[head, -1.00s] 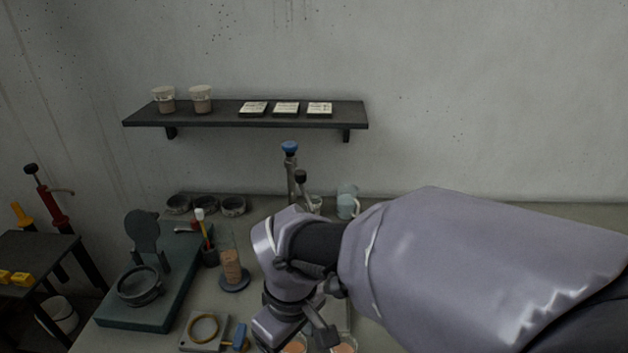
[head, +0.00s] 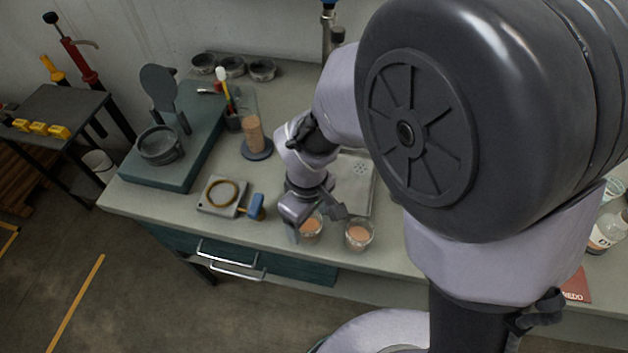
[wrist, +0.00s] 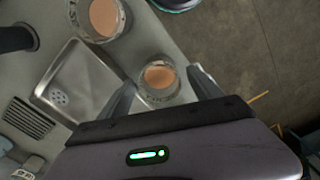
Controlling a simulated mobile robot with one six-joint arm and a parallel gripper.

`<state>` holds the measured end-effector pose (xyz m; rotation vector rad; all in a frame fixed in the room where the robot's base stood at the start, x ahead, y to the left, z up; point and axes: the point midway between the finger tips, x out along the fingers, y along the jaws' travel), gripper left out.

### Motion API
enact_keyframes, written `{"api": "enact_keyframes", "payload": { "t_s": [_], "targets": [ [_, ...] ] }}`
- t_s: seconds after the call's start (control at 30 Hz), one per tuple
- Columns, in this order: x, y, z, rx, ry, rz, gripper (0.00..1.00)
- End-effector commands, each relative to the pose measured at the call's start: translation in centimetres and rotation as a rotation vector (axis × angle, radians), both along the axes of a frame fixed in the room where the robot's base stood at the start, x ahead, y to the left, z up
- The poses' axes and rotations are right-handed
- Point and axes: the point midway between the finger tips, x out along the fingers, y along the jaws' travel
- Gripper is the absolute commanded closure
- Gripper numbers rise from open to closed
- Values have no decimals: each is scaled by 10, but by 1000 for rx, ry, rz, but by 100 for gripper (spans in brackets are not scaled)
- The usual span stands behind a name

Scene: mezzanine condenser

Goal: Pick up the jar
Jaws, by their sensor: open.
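Two small open glass jars with orange-brown contents stand on the bench near its front edge, a left jar (head: 312,230) and a right jar (head: 359,236). My gripper (head: 318,218) is open and points down over the left jar. In the wrist view the open fingers (wrist: 162,88) lie on either side of that jar (wrist: 158,80), which shows between them. I cannot tell whether they touch it. The other jar (wrist: 103,17) is outside the fingers, toward the upper left of the wrist view.
A metal tray (head: 352,195) lies behind the jars. The bench drops to the floor just in front.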

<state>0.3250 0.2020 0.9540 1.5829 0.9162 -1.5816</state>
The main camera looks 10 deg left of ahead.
Motion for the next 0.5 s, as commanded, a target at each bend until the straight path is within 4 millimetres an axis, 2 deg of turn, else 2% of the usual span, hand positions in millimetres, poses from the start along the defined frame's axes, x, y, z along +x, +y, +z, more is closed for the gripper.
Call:
{"api": "enact_keyframes", "payload": {
  "t_s": [0.03,0.1,0.3,0.37,0.5],
  "targets": [
    [-1,0,-18,-1,2,1,26],
    [-1,-1,-29,-2,2,1,26],
    [-1,0,-28,0,0,1,26],
    [-1,0,-27,0,0,1,36],
    [-1,0,-27,0,0,1,63]
  ]
}}
